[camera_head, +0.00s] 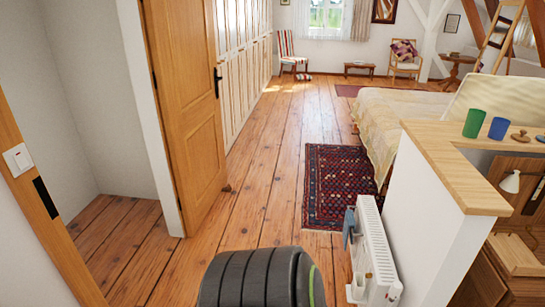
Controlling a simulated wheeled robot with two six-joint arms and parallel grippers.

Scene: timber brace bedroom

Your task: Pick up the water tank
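I cannot pick out a water tank for certain in the head view. A dark grey, ribbed, rounded object (262,279) with a green stripe on its right side shows at the bottom edge, cut off by the frame. I cannot tell whether it is part of me. Neither of my grippers is in view.
An open wooden door (187,90) stands on the left. A white radiator (374,250) with a blue-grey item (349,228) on it is fixed to a half wall with a wooden top (455,175). A green cup (474,123) and blue cup (499,128) stand beyond. Floorboards ahead are clear beside the patterned rug (338,185).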

